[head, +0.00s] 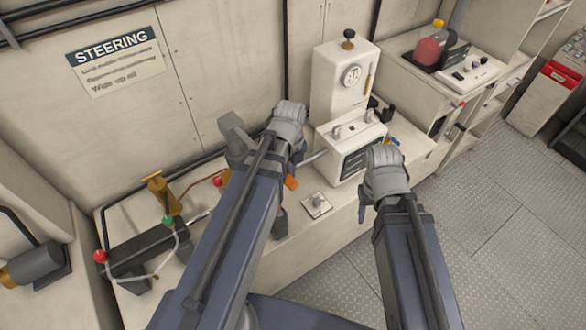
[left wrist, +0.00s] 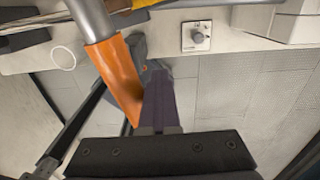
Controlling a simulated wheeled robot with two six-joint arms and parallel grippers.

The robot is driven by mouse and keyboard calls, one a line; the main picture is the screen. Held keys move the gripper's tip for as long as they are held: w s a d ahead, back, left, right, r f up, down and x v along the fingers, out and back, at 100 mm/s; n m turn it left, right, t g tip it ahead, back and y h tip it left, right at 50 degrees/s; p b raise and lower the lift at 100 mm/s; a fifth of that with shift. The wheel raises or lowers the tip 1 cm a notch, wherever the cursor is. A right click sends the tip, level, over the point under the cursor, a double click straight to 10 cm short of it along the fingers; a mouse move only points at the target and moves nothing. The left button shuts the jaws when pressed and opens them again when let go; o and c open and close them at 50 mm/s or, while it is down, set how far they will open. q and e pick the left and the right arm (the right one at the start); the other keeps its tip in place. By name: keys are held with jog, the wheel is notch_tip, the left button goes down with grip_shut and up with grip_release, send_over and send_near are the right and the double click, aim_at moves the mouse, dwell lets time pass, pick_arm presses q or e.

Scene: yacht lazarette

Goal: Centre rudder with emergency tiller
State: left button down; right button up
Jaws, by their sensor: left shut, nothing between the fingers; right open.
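The tiller shows in the left wrist view as a grey metal tube with an orange grip (left wrist: 120,78). In the head view a bit of the orange grip (head: 291,182) shows beside my left arm, with most of the tiller hidden. My left gripper (left wrist: 158,100) is shut and empty, its dark fingers close to the right of the orange grip; whether they touch it I cannot tell. In the head view my left arm largely hides this gripper. My right gripper (head: 362,207) is open, mostly hidden behind its arm, right of the small switch plate. The rudder is not visible.
A white plate with a knob (head: 317,204) lies on the bench between my arms. A white control box (head: 350,145) and a taller unit with a gauge (head: 345,80) stand behind. A dark cylinder with red and green fittings (head: 140,250) is at left. Floor at right is clear.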

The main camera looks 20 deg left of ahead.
pick_arm(q)
jog(key=shift+s+a, duration=0.2)
jog(key=shift+s, duration=0.45)
jog(key=shift+s+a, duration=0.35)
jog(key=shift+s, duration=0.2)
jog(key=shift+s+a, duration=0.3)
jog(key=shift+s, duration=0.25)
jog(key=shift+w, duration=0.15)
jog(key=shift+w+d, duration=0.35)
jog(key=shift+w, duration=0.2)
jog(key=shift+w+d, duration=0.3)
jog(key=shift+w, duration=0.25)
jog(key=shift+r, duration=0.15)
